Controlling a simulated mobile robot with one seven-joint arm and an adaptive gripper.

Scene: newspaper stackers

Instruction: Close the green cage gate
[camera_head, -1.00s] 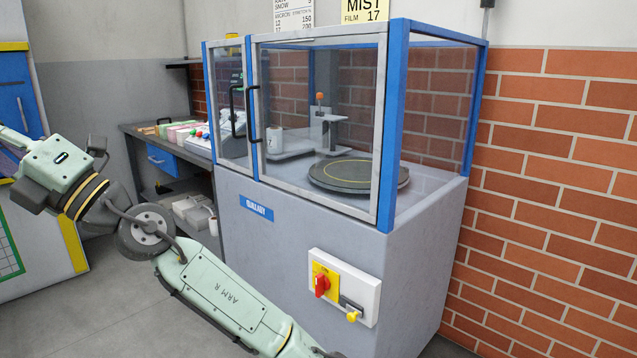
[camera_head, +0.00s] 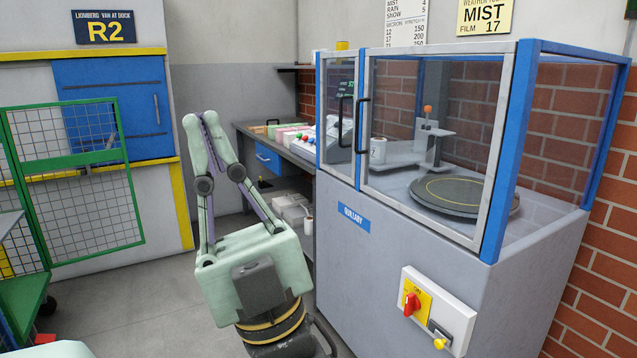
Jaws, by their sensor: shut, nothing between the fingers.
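The green cage gate (camera_head: 72,163), a green frame with wire mesh, stands at the left in the head view, in front of the blue door. It appears swung out from the green cage cart (camera_head: 25,298), which is cut off by the left edge. My gripper (camera_head: 201,119) is right of the gate, pointing up, with its fingertips together and nothing between them. It appears apart from the gate. The gate's latch cannot be made out.
A grey machine with a clear blue-framed guard (camera_head: 520,150) fills the right side. A workbench (camera_head: 245,130) with a blue drawer is behind it. The blue door (camera_head: 135,90) is in the back wall. Grey floor (camera_head: 140,300) is clear between cart and machine.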

